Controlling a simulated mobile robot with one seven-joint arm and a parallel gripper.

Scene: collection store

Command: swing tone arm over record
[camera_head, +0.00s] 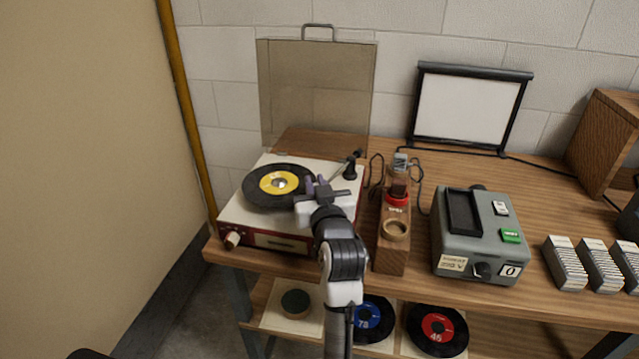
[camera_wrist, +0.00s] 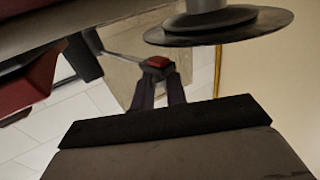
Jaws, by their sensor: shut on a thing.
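The record player (camera_head: 235,218) stands at the left of the bench, its clear lid raised. A black record with a yellow label (camera_head: 280,187) lies on its platter; the record's edge also shows in the wrist view (camera_wrist: 220,32). The tone arm (camera_head: 343,169) runs from its pivot at the back right towards my gripper (camera_head: 318,186). In the wrist view, my gripper (camera_wrist: 160,92) is shut on the red-topped head end of the tone arm (camera_wrist: 157,64). The fingers are near the record's right edge. In the head view my gripper hides the tone arm's head.
A wooden block with a red ring (camera_head: 391,250) stands right of the player, then a grey slide viewer (camera_head: 460,262) and slide stacks (camera_head: 565,265). A small screen (camera_head: 468,108) is behind. Cables lie between them. More records (camera_head: 437,330) are on the shelf below.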

